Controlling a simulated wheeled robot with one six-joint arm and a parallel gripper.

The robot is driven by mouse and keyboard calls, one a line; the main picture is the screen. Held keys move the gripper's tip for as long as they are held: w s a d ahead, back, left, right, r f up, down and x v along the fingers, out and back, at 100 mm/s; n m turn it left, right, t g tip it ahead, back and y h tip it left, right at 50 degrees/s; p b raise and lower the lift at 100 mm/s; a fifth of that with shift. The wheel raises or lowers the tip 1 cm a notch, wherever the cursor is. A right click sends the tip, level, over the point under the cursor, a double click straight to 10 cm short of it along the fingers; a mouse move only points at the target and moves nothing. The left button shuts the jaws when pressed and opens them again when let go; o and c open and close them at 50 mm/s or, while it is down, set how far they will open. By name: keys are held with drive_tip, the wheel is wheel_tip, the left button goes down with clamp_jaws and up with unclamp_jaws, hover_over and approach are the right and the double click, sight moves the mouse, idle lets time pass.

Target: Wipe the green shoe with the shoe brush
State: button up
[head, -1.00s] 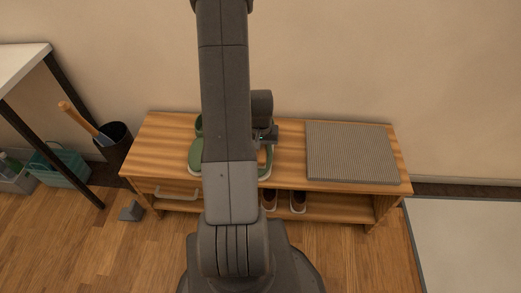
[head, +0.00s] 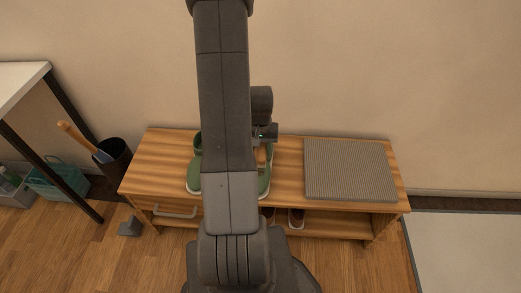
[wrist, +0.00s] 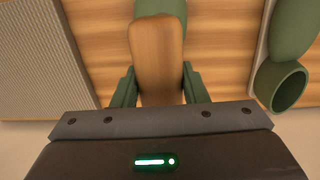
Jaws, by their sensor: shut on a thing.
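My gripper (wrist: 158,90) is shut on the shoe brush (wrist: 158,50), a brown wooden block with a rounded end. In the head view the gripper (head: 265,133) is over the bench, partly behind my arm, with the brush (head: 261,155) below it. Two green shoes stand on the bench. The left one (head: 194,178) shows at the right of the wrist view (wrist: 290,30). The right one (head: 265,183) is mostly hidden by my arm; its green end (wrist: 160,7) shows beyond the brush. I cannot tell whether the brush touches it.
A grey ribbed mat (head: 350,170) lies on the right of the wooden bench (head: 160,160). Brown shoes (head: 297,218) stand on the shelf below. A dark bin (head: 115,160), a teal basket (head: 60,180) and a white table (head: 20,85) are on the left.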

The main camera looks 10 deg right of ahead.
drive_tip(key=shift+r+p, duration=0.7)
drive_tip(key=shift+r, duration=0.7)
drive_tip(key=shift+f, duration=0.1)
